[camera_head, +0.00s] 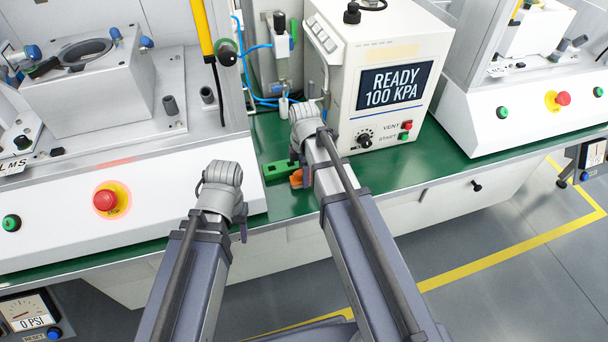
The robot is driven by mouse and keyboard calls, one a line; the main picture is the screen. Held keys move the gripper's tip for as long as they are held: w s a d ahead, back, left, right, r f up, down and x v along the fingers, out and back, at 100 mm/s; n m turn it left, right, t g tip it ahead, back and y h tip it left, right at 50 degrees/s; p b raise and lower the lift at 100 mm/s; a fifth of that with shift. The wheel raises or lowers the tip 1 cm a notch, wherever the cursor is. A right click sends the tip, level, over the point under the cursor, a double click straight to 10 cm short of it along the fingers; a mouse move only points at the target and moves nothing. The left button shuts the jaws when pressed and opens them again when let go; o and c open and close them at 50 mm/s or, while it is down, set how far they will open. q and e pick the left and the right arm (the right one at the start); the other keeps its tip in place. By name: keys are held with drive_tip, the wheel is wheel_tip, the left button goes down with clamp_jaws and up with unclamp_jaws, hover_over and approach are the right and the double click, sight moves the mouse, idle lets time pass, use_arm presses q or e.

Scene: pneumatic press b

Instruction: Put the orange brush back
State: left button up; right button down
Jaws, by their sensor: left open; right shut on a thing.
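The orange brush (297,179) shows only as a small orange patch beside my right forearm, low over the green bench top. My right gripper (294,160) is shut on it, with the wrist and forearm hiding most of the grip and brush. A green block (278,170) lies on the bench just left of the orange patch; I cannot tell whether they touch. My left gripper (243,226) is open and empty in front of the bench edge, mostly hidden behind its wrist.
A white pressure unit (425,45) reading "READY 100 KPA" stands right behind my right arm. A white press station with a red stop button (105,200) is at left, another machine (520,115) at right. Blue hoses (262,100) run behind. The green bench strip (430,160) is clear at right.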

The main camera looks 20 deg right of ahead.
drive_tip(key=shift+c, duration=2.1)
unclamp_jaws()
drive_tip(key=r+p, duration=0.8)
drive_tip(key=shift+s+a, duration=0.15)
drive_tip(key=shift+s, duration=0.05)
drive_tip(key=s+a+m+h, duration=0.1)
drive_tip(key=s+a+m, duration=0.9)
drive_tip(key=s+m, duration=0.4)
wheel_tip(320, 180, up, 6)
drive_tip(key=p, duration=0.6)
